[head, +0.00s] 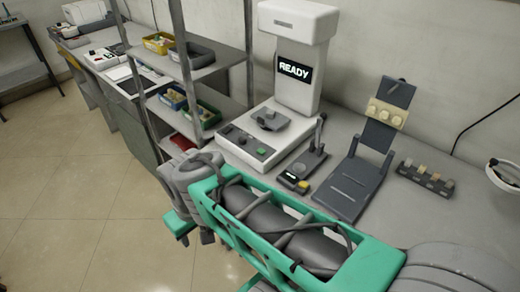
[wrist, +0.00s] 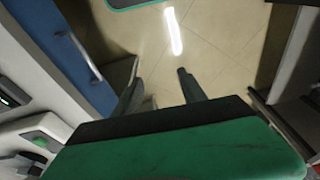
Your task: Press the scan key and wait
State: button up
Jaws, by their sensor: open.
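A white scanner (head: 298,80) stands on the bench against the wall, and its dark display (head: 294,70) reads READY in white. Its low base carries a grey panel (head: 238,145) with several small dark keys and one larger green key (head: 262,152). A small dark grey part (head: 270,120) sits on the base's white plate. I cannot read any label on the keys. My gripper (wrist: 158,88) is open and empty in the wrist view, with its two dark fingers apart over the tiled floor. In the head view my arm crosses in front of the bench, and the fingertips are not clear.
Right of the scanner are a small lever device (head: 305,168) with a yellow key, a dark hinged stand (head: 358,185) and a block with several pegs (head: 425,178). A metal shelf (head: 190,65) with small bins stands left. Open floor (head: 80,190) lies at the left.

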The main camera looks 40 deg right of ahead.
jog(key=shift+c, duration=0.3)
grip_shut()
dwell(0.3)
dwell(1.2)
